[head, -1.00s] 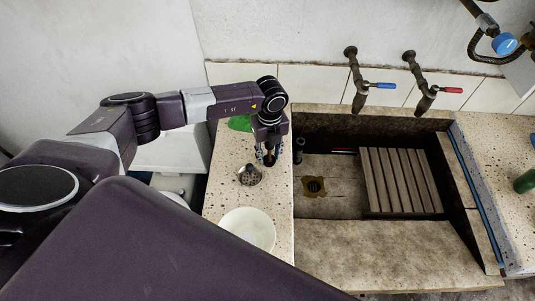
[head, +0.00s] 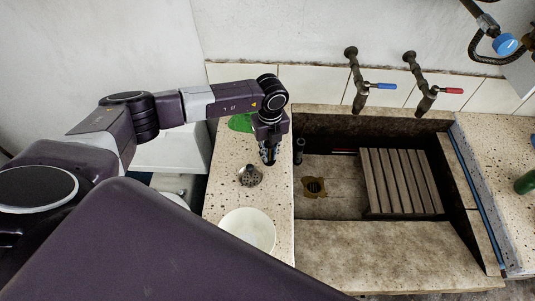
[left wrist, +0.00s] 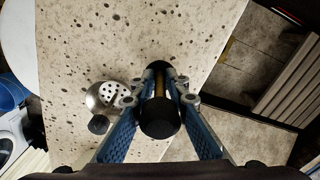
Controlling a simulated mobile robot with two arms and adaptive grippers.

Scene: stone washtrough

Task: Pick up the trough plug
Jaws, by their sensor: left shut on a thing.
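My left gripper (head: 269,160) is over the speckled counter, left of the trough, with its fingers pointing down. In the left wrist view the gripper (left wrist: 160,100) is shut on the trough plug (left wrist: 160,118), a piece with a round black end and a brass-coloured stem. One blue finger presses on each side of it. In the head view the fingers mostly hide the plug. I cannot tell whether it touches the counter. My right gripper is not in view.
A metal strainer (head: 249,175) lies beside the gripper, close to the left finger in the wrist view. A white bowl (head: 248,230) stands nearer on the counter (head: 225,190), and a green item (head: 240,123) lies behind. The stone trough (head: 400,235) holds a slatted wooden board (head: 400,180).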

